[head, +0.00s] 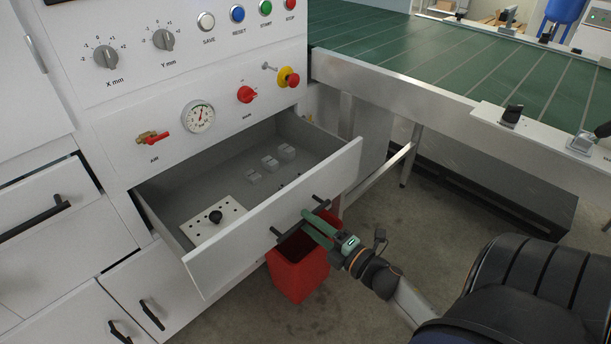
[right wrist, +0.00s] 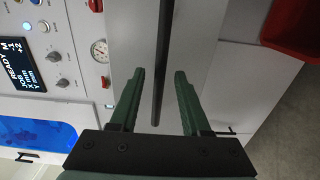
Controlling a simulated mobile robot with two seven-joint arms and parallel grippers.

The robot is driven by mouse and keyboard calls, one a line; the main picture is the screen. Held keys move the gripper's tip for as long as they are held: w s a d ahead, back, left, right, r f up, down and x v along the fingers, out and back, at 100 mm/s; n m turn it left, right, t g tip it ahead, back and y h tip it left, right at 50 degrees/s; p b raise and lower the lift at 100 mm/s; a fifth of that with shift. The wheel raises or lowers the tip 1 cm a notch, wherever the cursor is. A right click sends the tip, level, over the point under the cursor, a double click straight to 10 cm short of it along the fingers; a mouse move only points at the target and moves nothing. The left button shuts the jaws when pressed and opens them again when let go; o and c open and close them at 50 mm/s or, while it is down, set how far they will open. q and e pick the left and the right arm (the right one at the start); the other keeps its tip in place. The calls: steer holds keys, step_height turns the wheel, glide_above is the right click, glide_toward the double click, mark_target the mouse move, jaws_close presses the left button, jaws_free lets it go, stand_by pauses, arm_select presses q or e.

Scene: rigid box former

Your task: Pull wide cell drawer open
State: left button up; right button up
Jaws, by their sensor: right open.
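The wide drawer (head: 275,220) stands pulled out from the white cabinet, its inside showing in the head view. Its black bar handle (head: 284,233) is on the front panel. My right gripper (head: 310,220) is at the handle with its green fingers open. In the right wrist view the dark handle bar (right wrist: 162,60) runs between the two separated fingertips (right wrist: 159,74). My left gripper is not in view.
The drawer holds a plate with a black knob (head: 215,217) and several small grey blocks (head: 270,163). A red bin (head: 300,268) stands on the floor below the drawer front. A green conveyor (head: 440,50) is at the right. Control knobs and a gauge (head: 199,116) are above.

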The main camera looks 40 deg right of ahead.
arm_select(q)
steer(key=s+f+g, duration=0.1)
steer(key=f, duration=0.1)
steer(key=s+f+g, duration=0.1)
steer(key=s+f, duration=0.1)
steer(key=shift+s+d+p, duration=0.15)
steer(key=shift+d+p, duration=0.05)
steer(key=shift+p, duration=0.1)
arm_select(e)
steer(key=s, duration=1)
steer(key=shift+s+d, duration=0.2)
steer(key=shift+d, duration=0.2)
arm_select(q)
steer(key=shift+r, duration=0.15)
